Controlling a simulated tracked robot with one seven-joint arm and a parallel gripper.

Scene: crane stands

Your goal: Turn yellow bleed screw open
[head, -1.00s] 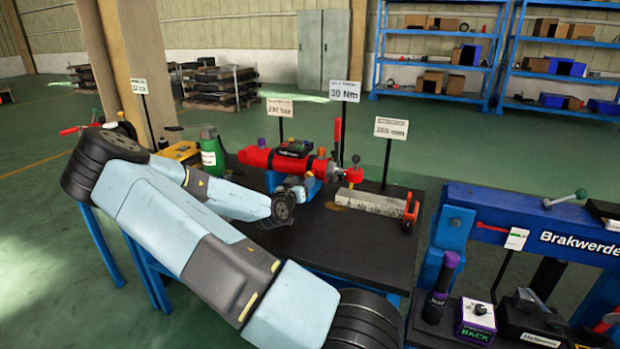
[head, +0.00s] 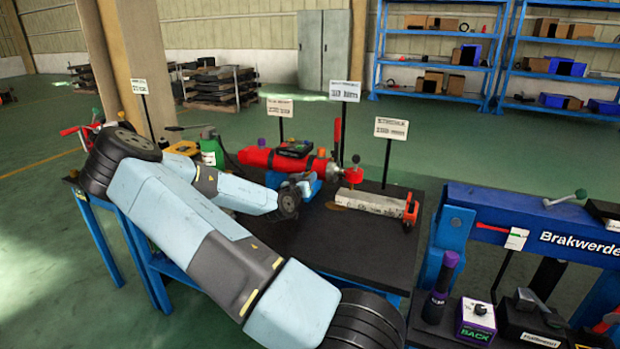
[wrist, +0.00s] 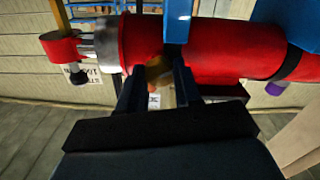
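The yellow bleed screw (wrist: 157,70) shows as an orange-yellow knob against the red cylinder (wrist: 230,48) in the wrist view. My gripper (wrist: 160,80) has its two dark fingers on either side of the knob. Whether they press on it or only straddle it I cannot tell. In the head view the red cylinder (head: 258,157) lies in blue supports on the black-topped bench. My gripper (head: 303,182) is at its near side there, and my wrist hides the screw.
A grey bar (head: 370,202) with a red end lies right of the cylinder. Sign posts, including a white sign (head: 345,91), stand behind it. A green bottle (head: 210,150) is at the left. A blue press frame (head: 495,215) stands at the right. The bench's front right is clear.

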